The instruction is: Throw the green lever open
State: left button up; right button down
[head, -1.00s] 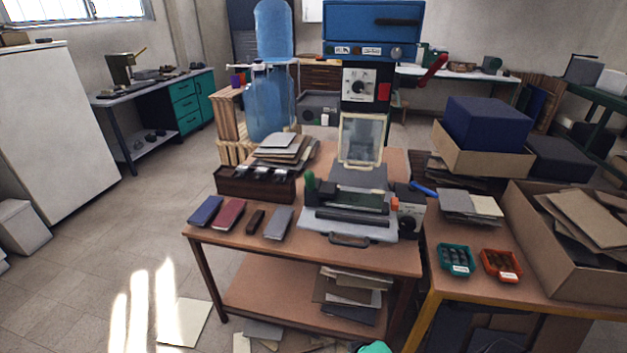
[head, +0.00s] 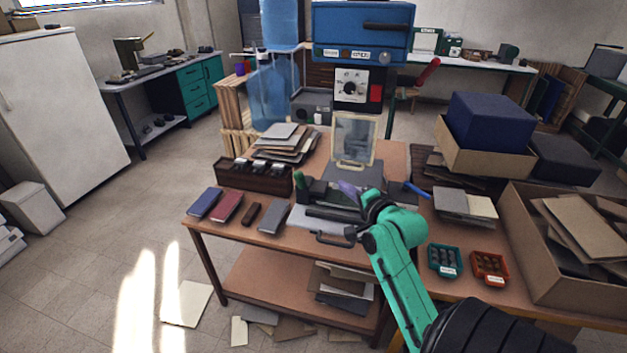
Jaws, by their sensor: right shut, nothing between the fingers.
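The green lever (head: 299,180) stands upright at the left end of a grey press-like machine (head: 318,222) on the brown table. Its green grip shows; its lower part is dark and partly lost against the machine. My right arm reaches in from the bottom right. My right gripper (head: 347,188) is over the back of the machine, to the right of the lever and apart from it. Its fingers look shut and empty, though they are small and partly hidden by the wrist. The arm covers the machine's right end. My left gripper is out of view.
A dark box (head: 256,176) stands left of the machine, with a purple book (head: 204,203), a red book (head: 228,207) and a grey one (head: 274,217) in front. A framed clear panel (head: 354,139) rises behind. Small teal (head: 445,261) and orange trays (head: 490,268) lie right of my arm.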

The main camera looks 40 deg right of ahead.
aim_at(301, 182)
jog(key=p+x, duration=0.2)
jog(key=x, duration=0.8)
jog(key=shift+w, duration=0.2)
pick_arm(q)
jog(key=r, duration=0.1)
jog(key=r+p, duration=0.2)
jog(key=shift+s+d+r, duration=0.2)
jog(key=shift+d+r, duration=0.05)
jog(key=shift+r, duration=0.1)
pick_arm(e)
jog(key=a, duration=0.2)
jog(key=w+a+f, duration=0.1)
jog(key=shift+w+a+f, duration=0.1)
jog(key=shift+a, duration=0.25)
jog(key=shift+w, duration=0.1)
